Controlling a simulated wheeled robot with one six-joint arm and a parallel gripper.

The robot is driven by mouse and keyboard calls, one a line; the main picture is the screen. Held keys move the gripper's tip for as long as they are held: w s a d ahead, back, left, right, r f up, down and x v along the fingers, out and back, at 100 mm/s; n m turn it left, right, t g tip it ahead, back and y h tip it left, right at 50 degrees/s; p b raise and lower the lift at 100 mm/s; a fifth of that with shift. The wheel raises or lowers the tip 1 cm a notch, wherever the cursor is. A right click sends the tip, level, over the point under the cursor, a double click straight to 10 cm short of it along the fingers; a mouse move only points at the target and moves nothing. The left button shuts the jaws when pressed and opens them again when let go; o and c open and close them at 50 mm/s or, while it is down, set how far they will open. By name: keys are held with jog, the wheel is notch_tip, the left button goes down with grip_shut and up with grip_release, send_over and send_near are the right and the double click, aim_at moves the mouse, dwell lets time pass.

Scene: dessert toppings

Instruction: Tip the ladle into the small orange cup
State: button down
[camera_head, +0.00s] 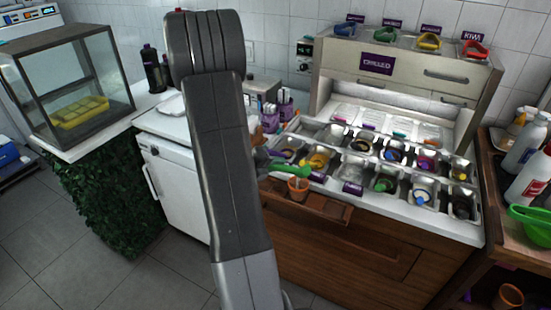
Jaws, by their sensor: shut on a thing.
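A green ladle (289,169) shows just right of my arm, its head end directly above the small orange cup (298,189). The cup stands upright on the wooden ledge at the counter's front. My gripper (264,160) is mostly hidden behind my own arm; only a small dark part shows at the ladle's left end, shut on the ladle. The ladle's tilt and what is in it are too small to tell. The inside of the cup is hidden.
Metal topping bins (385,182) with several coloured ladles lie close behind and right of the cup. A steel cabinet (400,75) stands behind them. A glass display case (70,85) is at left. Bottles and a green bowl (535,225) stand at far right.

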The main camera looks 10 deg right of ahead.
jog(key=n+p, duration=0.2)
jog(key=n, duration=0.1)
jog(key=w+a+n+g+y+p, duration=0.1)
jog(key=n+p, duration=0.1)
jog(key=n, duration=0.2)
jog(key=n+g+p, duration=0.1)
jog(key=n+p, duration=0.1)
jog(key=n, duration=0.2)
jog(key=shift+w+a+f, duration=0.2)
jog(key=shift+w+a, duration=0.05)
jog(key=shift+w, duration=0.15)
jog(key=shift+n, duration=0.3)
jog(key=shift+f+b, duration=0.1)
jog(key=shift+b, duration=0.4)
dwell(1.5)
